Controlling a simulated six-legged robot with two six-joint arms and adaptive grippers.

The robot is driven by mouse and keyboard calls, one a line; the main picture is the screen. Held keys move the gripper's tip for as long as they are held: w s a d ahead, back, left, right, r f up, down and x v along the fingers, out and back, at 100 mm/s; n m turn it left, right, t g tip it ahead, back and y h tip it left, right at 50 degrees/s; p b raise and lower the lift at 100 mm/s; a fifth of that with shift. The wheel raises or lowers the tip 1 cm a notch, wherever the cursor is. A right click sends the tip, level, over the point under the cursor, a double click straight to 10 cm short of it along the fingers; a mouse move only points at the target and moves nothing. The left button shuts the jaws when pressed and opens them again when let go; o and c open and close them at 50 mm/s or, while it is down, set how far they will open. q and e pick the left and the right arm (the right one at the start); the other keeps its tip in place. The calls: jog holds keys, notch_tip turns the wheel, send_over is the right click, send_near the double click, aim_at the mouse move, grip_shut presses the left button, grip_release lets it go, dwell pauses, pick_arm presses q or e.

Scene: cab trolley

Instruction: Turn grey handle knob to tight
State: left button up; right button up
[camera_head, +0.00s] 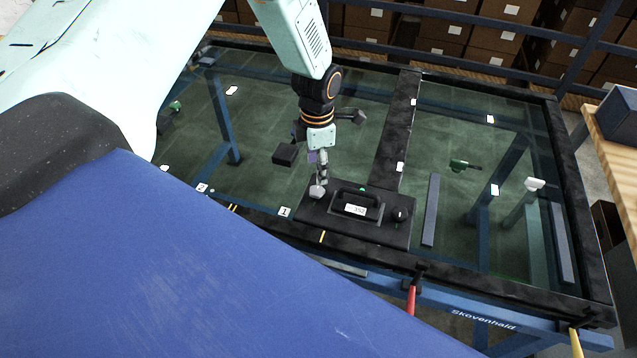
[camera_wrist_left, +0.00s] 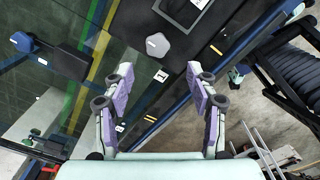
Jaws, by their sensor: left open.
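The grey handle knob (camera_head: 317,191) is a small light grey faceted knob at the left end of a black plate (camera_head: 385,233) on the glass-topped frame. In the left wrist view the grey knob (camera_wrist_left: 157,45) lies just beyond the fingertips, near the middle. My left gripper (camera_head: 320,164) comes down from above and is just behind the knob in the head view. In the left wrist view its two purple-grey fingers (camera_wrist_left: 160,72) are spread apart with nothing between them. I cannot read any tight mark. My right gripper is not in view.
A black block (camera_head: 285,153) stands left of my gripper. A dark bar (camera_head: 431,210) lies to the right. Cardboard boxes (camera_head: 450,45) stand behind.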

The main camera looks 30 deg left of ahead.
aim_at(317, 190)
pick_arm(q)
jog(key=shift+f, duration=0.25)
jog(key=f, duration=0.6)
jog(key=shift+a+f, duration=0.15)
jog(key=shift+a, duration=0.1)
jog(key=shift+w+d+f, duration=0.1)
jog(key=shift+d+f, duration=0.1)
jog(key=shift+f, duration=0.3)
jog(key=shift+w+a+f, duration=0.1)
jog(key=shift+a+f, duration=0.1)
jog(key=shift+c, duration=0.3)
jog(key=shift+d+r, duration=0.1)
jog(key=shift+d, duration=0.05)
jog(key=c, duration=1.1)
